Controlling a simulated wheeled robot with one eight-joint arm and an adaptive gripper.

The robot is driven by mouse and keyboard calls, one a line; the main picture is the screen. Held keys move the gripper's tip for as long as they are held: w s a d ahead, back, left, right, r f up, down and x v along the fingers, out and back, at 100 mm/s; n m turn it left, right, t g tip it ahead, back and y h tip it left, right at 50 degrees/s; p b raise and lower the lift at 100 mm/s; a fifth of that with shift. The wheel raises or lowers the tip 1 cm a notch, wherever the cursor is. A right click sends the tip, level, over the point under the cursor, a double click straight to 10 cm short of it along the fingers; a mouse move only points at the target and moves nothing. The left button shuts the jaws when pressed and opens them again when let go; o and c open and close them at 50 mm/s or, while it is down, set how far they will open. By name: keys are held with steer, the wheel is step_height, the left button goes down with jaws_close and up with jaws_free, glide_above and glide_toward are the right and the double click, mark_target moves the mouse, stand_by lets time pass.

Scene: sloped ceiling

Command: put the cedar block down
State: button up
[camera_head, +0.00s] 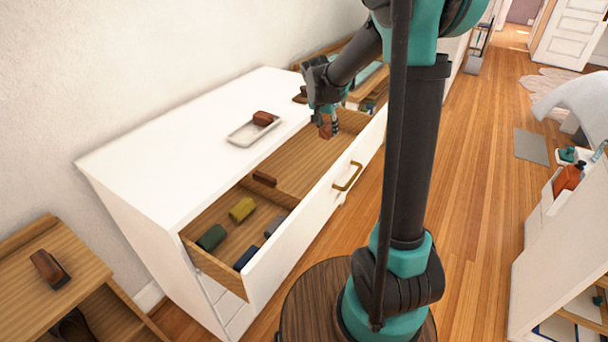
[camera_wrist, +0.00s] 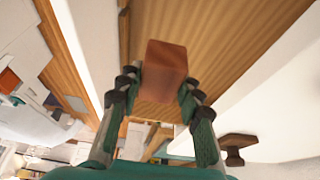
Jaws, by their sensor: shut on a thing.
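My gripper (camera_head: 324,117) is shut on a reddish-brown wooden block (camera_head: 326,131), taken to be the cedar block. It holds the block at the open drawer (camera_head: 300,165) of the white dresser, over the emptier compartment. In the wrist view the block (camera_wrist: 165,68) sits between the two fingers of the gripper (camera_wrist: 160,84), with bare wood grain behind it. I cannot tell whether the block touches the drawer's bottom.
The drawer's near compartment holds several blocks, among them a green one (camera_head: 211,237) and a yellow one (camera_head: 242,209). A pale tray (camera_head: 240,134) with a similar reddish-brown block (camera_head: 263,118) stands on the dresser top (camera_head: 180,150). The drawer front has a brass handle (camera_head: 348,177).

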step_height(320, 180, down, 18)
steer(key=shift+f, duration=0.2)
stand_by(0.4)
steer(key=shift+f, duration=0.1)
steer(key=o, duration=1)
steer(key=shift+o, duration=0.2)
steer(key=v, duration=1.2)
steer(key=shift+r, duration=0.2)
steer(key=shift+w, duration=0.15)
